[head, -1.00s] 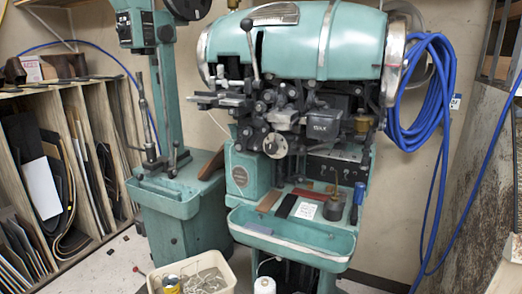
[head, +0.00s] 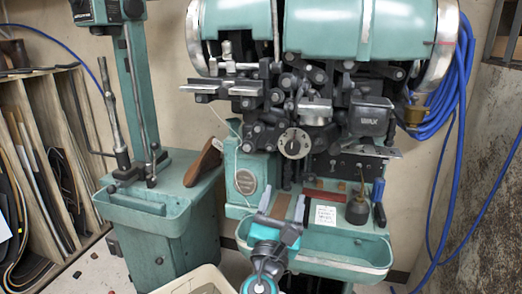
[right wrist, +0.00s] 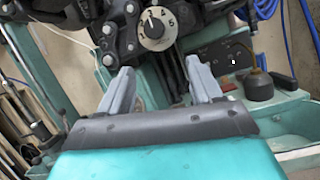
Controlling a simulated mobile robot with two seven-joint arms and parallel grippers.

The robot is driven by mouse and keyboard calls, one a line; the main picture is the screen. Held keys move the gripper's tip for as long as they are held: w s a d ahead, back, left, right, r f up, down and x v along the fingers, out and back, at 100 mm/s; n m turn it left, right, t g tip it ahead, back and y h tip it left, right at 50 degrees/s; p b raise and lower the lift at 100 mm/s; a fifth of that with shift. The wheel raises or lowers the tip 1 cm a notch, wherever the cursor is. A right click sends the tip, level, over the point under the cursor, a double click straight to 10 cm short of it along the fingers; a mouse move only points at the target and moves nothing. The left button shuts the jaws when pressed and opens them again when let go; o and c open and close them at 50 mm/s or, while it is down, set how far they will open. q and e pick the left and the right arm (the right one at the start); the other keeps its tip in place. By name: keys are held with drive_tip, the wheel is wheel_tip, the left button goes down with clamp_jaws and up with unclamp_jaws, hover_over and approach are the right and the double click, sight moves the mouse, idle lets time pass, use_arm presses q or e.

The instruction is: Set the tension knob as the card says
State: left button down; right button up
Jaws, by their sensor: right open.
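The tension knob appears to be the round pale dial (head: 294,143) on the front of the teal stitcher. In the right wrist view the dial (right wrist: 157,29) shows numbers around its face and a dark mark near the top; its exact setting is hard to read. A small white card (head: 326,215) with print lies on the machine's ledge, too small to read. My right gripper (head: 281,205) is open and empty, below the dial and apart from it. Its two grey fingers (right wrist: 159,70) point up towards the dial in the wrist view. My left gripper is out of view.
A teal trough (head: 345,247) juts out below the ledge. Metal arms and levers crowd around the dial. A pale bin (head: 190,283) stands at the front.

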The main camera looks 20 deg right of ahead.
sight(292, 151)
drive_tip(key=x, duration=0.4)
drive_tip(key=r+x, duration=0.1)
drive_tip(key=x, duration=0.3)
drive_tip(key=p+x, duration=0.1)
drive_tip(key=x, duration=0.3)
drive_tip(key=shift+a+r, duration=0.25)
drive_tip(key=shift+r, duration=0.05)
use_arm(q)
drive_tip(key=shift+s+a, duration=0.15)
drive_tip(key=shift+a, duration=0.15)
use_arm(e)
drive_tip(key=shift+w+d+r, duration=0.15)
drive_tip(key=shift+w+d, duration=0.15)
drive_tip(key=shift+w, duration=0.15)
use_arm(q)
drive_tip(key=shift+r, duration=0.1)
use_arm(e)
drive_tip(key=shift+c, duration=0.4)
